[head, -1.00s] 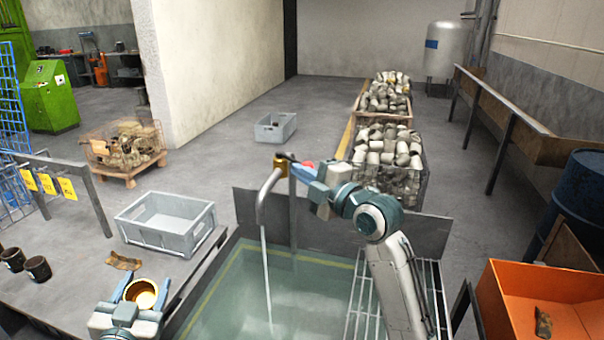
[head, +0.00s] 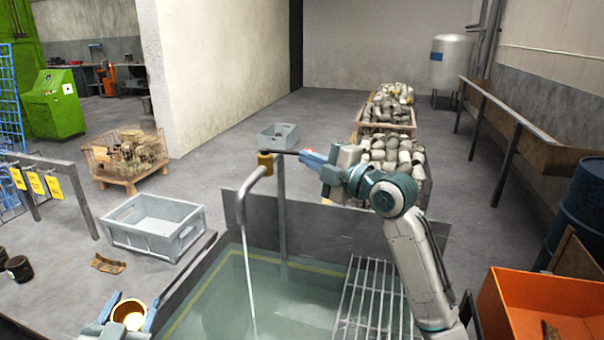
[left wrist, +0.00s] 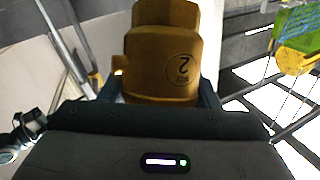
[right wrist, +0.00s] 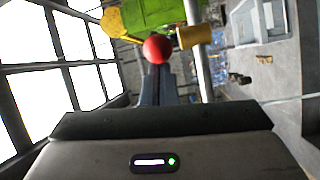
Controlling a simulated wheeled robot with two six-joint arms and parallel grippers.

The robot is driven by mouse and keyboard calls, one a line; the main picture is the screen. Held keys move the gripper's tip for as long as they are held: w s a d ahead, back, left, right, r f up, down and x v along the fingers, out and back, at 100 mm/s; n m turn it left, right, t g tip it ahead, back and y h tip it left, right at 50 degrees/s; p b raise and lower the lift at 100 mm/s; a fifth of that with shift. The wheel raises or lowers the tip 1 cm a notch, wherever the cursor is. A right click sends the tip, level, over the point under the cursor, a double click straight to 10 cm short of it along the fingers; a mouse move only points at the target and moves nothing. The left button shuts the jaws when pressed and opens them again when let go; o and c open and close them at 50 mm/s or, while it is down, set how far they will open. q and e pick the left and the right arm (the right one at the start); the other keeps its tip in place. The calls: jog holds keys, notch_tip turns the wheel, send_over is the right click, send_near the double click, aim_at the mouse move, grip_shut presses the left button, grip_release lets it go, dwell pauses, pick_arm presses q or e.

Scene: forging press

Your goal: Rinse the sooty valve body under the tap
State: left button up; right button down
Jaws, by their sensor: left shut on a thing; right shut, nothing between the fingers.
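The valve body (left wrist: 165,50) is yellow-brown with a round mark and a "2". My left gripper (head: 122,318) is shut on it, at the lower left of the head view beside the tank, away from the water stream. The tap (head: 242,205) has a bent grey spout and a yellow fitting (head: 265,160); water (head: 249,280) runs from it into the tank (head: 215,310). My right gripper (head: 303,156) is shut and empty by the tap's lever. The lever's red knob (right wrist: 157,48) shows just ahead of its fingertips; whether they touch I cannot tell.
A grey crate (head: 120,236) stands left of the tank, near a brown scrap (head: 107,263) and dark cup-shaped parts (head: 18,268). A slatted grate (head: 362,310) covers the tank's right side. An orange bin (head: 545,295) stands at the right.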

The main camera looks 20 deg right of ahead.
jog(key=shift+w+d+r+b, duration=0.2)
jog(key=shift+w+d+b, duration=0.55)
jog(key=shift+d, duration=0.25)
jog(key=shift+r, duration=0.15)
